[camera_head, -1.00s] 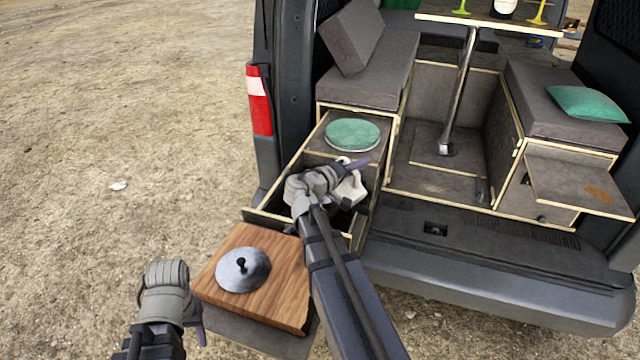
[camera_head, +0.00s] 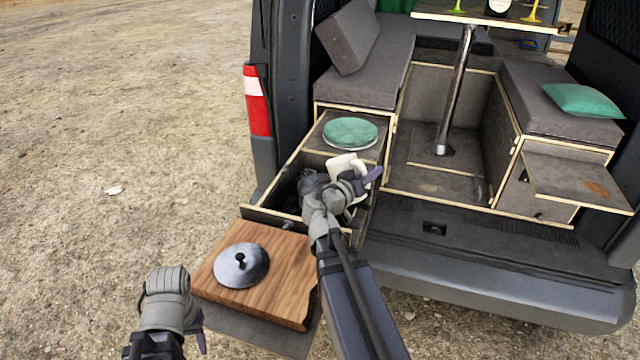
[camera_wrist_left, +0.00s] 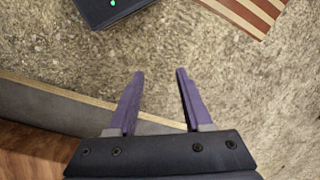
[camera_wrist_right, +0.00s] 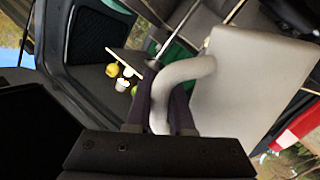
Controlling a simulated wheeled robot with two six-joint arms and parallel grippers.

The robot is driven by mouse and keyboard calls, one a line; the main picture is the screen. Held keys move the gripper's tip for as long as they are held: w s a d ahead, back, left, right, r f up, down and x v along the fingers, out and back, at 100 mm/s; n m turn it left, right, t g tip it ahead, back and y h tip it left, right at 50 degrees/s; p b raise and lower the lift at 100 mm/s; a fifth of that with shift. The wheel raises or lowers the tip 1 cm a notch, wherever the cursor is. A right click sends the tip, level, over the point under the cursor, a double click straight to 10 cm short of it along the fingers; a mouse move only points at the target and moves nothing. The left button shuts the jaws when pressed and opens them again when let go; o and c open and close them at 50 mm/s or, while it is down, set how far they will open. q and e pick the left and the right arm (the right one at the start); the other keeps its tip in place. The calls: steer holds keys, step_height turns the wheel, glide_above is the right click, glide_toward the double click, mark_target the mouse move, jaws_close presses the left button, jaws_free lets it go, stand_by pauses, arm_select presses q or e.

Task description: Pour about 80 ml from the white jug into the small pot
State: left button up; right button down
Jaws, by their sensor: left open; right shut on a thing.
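The white jug (camera_head: 342,166) is over the open drawer in the head view, partly hidden by my right gripper. My right gripper (camera_head: 366,182) is shut on the jug's handle. In the right wrist view the handle passes between the fingers (camera_wrist_right: 160,100), with the pale jug body (camera_wrist_right: 243,88) to the right. A round grey lid with a black knob (camera_head: 241,266) sits on the wooden board; I cannot tell whether the small pot is under it. My left gripper (camera_wrist_left: 160,75) is open and empty, beside the board at the lower left of the head view.
The open drawer (camera_head: 262,216) extends from the van, its inside dark and partly covered by my right arm. The wooden board (camera_head: 285,292) is in front of it. The van bumper (camera_head: 500,290) is at right; open ground is at left.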

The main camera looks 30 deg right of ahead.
arm_select(q)
step_height(320, 180, down, 6)
steer(key=b, duration=0.5)
steer(key=shift+s+d+b, duration=0.4)
steer(key=shift+s, duration=0.05)
arm_select(e)
steer(key=shift+s+d+f+m+t+h, duration=0.15)
steer(key=shift+s+f+m, duration=0.55)
steer(key=shift+m, duration=0.25)
steer(key=shift+s+d+f+m+t+h, duration=0.2)
steer(key=shift+s+f+m, duration=0.45)
steer(key=shift+m, duration=0.35)
steer(key=shift+s+d+f+m+t+h, duration=0.1)
steer(key=shift+s+f+m+t+h, duration=0.05)
steer(key=shift+s+f+m, duration=0.65)
steer(key=shift+w+r, duration=0.1)
steer(key=shift+r, duration=0.1)
arm_select(q)
step_height(320, 180, up, 7)
steer(key=p, duration=0.7)
arm_select(e)
step_height(320, 180, up, 7)
